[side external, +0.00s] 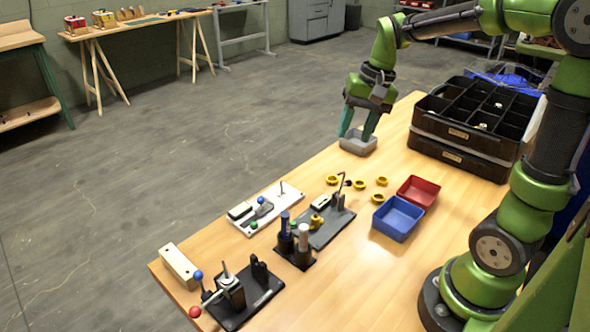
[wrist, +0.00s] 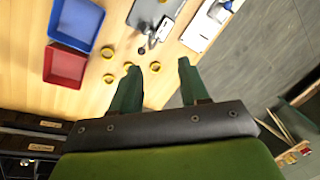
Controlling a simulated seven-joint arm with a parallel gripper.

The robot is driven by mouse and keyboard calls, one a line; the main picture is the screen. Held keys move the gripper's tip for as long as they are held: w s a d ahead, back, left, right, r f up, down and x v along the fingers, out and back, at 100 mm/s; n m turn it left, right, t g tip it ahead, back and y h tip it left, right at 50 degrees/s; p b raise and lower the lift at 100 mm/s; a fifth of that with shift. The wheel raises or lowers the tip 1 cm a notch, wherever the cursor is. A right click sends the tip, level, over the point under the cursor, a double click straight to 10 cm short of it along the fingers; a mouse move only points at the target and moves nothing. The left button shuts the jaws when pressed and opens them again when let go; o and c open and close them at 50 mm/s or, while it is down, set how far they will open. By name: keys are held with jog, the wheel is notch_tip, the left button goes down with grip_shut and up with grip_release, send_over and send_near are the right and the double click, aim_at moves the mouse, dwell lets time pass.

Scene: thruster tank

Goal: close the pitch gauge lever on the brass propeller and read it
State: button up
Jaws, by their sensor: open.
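A dark fixture plate (side external: 322,235) at mid table carries a small yellow part (side external: 316,220), an upright post and a bent rod (side external: 341,184). I cannot tell whether the yellow part is the brass propeller or the rod the gauge lever. Another dark fixture (side external: 262,298) at the front left has a lever with a red ball (side external: 195,312) and a blue ball. No gauge reading is legible.
A white plate (side external: 285,196) with coloured knobs and a black holder (side external: 296,258) with upright handles stand near the dark plate. Several yellow rings (side external: 332,180) lie loose. Blue (side external: 398,220) and red (side external: 418,191) bins and stacked black organisers (side external: 462,158) occupy the right.

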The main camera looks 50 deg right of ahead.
aim_at(347, 182)
jog(key=w+d+f+m+g+y, duration=0.1)
jog(key=w+d+f+m+g, duration=0.15)
jog(key=d, duration=0.25)
jog(key=w+d+f+m+g+y, duration=0.1)
jog(key=w+d+m+g, duration=0.1)
jog(key=d+m, duration=0.3)
jog(key=shift+m+y, duration=0.45)
jog(key=shift+y, duration=0.05)
jog(key=x, duration=0.4)
jog(key=a+x, duration=0.1)
jog(key=x, duration=0.9)
jog(key=shift+w+a+r, duration=0.2)
jog(key=shift+w+a, duration=0.05)
jog(key=shift+w, duration=0.15)
grip_shut()
